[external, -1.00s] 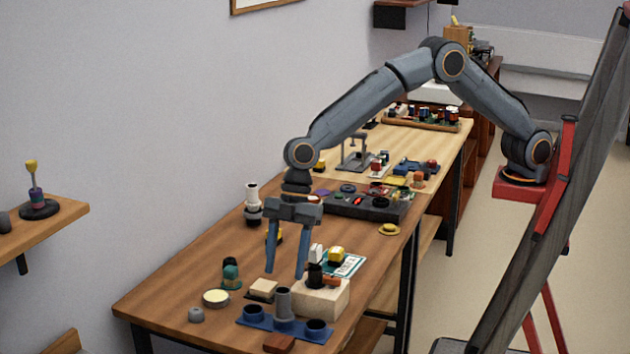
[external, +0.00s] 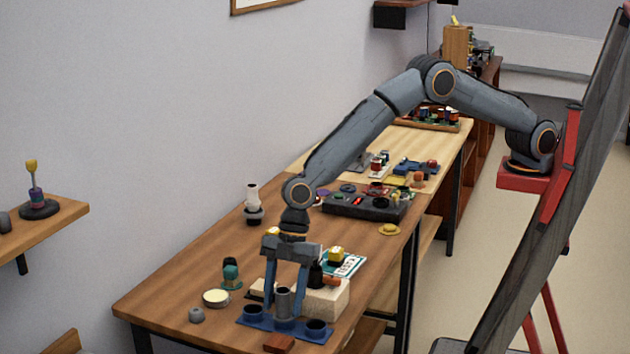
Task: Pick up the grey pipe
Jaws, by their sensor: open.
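The grey pipe (external: 284,304) stands upright at the middle of a blue base (external: 258,324) near the front of the brown table. My gripper (external: 285,310) points down at the pipe with its fingers apart. In the picture one finger is left of the pipe and the other right of it. The fingertips are low, near the height of the blue base. I cannot tell from this one view whether the fingers are around the pipe or behind it, or whether they touch it.
The blue base has a short cup (external: 317,329) at each end. A cream block (external: 325,297) with a dark cylinder (external: 315,275) stands close behind. A red-brown block (external: 279,343) lies in front. A cream-topped dish (external: 216,297) is to the left.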

